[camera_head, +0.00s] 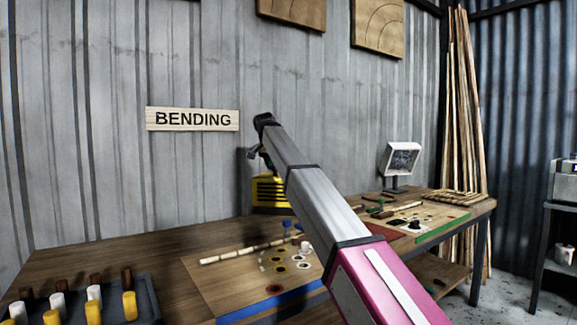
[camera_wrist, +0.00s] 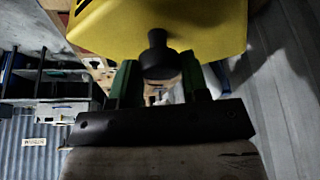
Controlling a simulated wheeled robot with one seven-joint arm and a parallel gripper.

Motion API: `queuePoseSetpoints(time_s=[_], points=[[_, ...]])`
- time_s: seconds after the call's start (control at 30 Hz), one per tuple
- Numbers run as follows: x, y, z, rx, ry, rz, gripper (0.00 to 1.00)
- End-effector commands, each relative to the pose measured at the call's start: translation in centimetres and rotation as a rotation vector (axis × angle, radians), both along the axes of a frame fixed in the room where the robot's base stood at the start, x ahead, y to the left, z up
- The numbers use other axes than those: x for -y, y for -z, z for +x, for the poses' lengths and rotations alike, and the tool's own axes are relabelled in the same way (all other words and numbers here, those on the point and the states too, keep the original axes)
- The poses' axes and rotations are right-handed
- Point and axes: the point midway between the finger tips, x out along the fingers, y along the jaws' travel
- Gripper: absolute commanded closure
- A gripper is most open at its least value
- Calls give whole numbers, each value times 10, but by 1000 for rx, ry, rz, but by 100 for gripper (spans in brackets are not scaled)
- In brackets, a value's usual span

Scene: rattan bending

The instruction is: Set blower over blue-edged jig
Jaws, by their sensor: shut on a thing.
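The blower is a yellow box with dark slots (camera_head: 267,190) at the back of the bench, behind the blue-edged jig and partly hidden by my arm. In the wrist view its yellow body (camera_wrist: 205,28) fills the top. My gripper (camera_wrist: 158,75) is shut on its black knob, between two green fingers. I cannot tell whether the blower touches the bench. The blue-edged jig (camera_head: 225,285) is a wooden board with a blue front edge, coloured rings and pegs; my arm covers its right part.
A dark tray (camera_head: 148,301) of brown, white and yellow pegs stands at front left. A light rod (camera_head: 240,251) lies across the jig. A green-edged jig (camera_head: 445,231) and a grey-white device on a stand (camera_head: 401,160) are at right. The back left of the bench is clear.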

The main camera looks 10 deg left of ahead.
Motion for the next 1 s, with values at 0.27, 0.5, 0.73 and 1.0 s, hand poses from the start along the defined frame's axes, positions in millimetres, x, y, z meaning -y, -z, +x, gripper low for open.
queuePoseSetpoints(time_s=[0.27, 0.5, 0.73, 1.0], points=[[-21, 0, 1, 0, 35, 1, 100], [-22, 0, 1, 1, 39, 0, 100], [-22, 0, 1, 1, 38, 0, 35], [-22, 0, 0, 0, 38, 0, 34]])
